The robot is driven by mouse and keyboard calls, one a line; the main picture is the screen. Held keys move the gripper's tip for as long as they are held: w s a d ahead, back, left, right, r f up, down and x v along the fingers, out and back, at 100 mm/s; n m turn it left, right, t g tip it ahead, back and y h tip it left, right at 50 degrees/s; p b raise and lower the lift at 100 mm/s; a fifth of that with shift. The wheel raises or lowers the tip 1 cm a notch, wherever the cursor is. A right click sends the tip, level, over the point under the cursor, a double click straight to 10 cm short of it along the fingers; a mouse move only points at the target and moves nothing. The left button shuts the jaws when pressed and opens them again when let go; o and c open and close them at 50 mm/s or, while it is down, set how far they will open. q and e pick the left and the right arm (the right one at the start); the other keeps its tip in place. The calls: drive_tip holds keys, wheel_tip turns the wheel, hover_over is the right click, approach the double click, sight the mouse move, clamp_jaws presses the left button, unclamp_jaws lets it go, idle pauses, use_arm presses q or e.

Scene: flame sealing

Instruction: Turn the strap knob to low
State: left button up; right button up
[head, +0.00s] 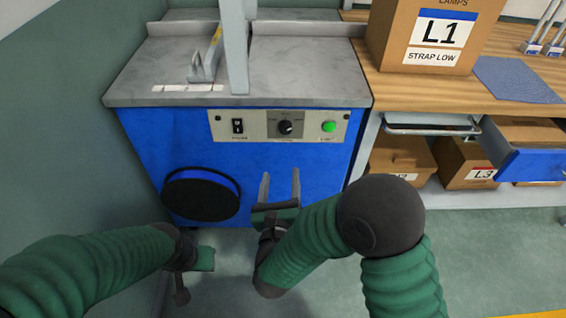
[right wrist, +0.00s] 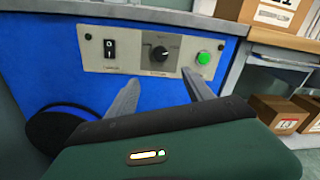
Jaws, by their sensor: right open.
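The strap knob (head: 286,127) is a black round knob on a grey square plate. It sits in the middle of the beige control panel (head: 259,126) on the front of the blue machine. It also shows in the right wrist view (right wrist: 159,52), beyond and above my fingertips. My right gripper (head: 280,180) is open and empty, below the panel and apart from the knob, its fingers pointing toward the machine. Its two fingers also show in the right wrist view (right wrist: 163,82). My left gripper (head: 192,268) is low at the left, and its fingers cannot be made out clearly. The knob's dial lettering is too small to read.
A black rocker switch (head: 238,126) and a green button (head: 329,126) flank the knob. A box marked L1, STRAP LOW (head: 432,35) stands on the wooden bench. An open blue drawer (head: 525,160) juts out at right. A black disc (head: 200,199) is on the machine's lower front.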

drive_tip(key=w+d, duration=0.2)
drive_tip(key=b, duration=0.2)
approach(284, 131)
drive_tip(key=w, duration=0.6)
drive_tip(key=w+d, duration=0.1)
drive_tip(key=w, duration=0.2)
drive_tip(key=shift+d+r+b, duration=0.1)
drive_tip(key=shift+d+b, duration=0.05)
drive_tip(key=shift+b, duration=0.15)
drive_tip(key=shift+a, duration=0.45)
drive_tip(key=shift+c, duration=0.4)
drive_tip(key=shift+d, duration=0.25)
drive_tip(key=c, duration=1)
use_arm(q)
drive_tip(key=f, duration=0.1)
drive_tip(key=d+f, duration=0.1)
drive_tip(key=shift+w+f, duration=0.1)
drive_tip(key=shift+f, duration=0.2)
use_arm(e)
drive_tip(key=shift+s+a, duration=0.1)
clamp_jaws()
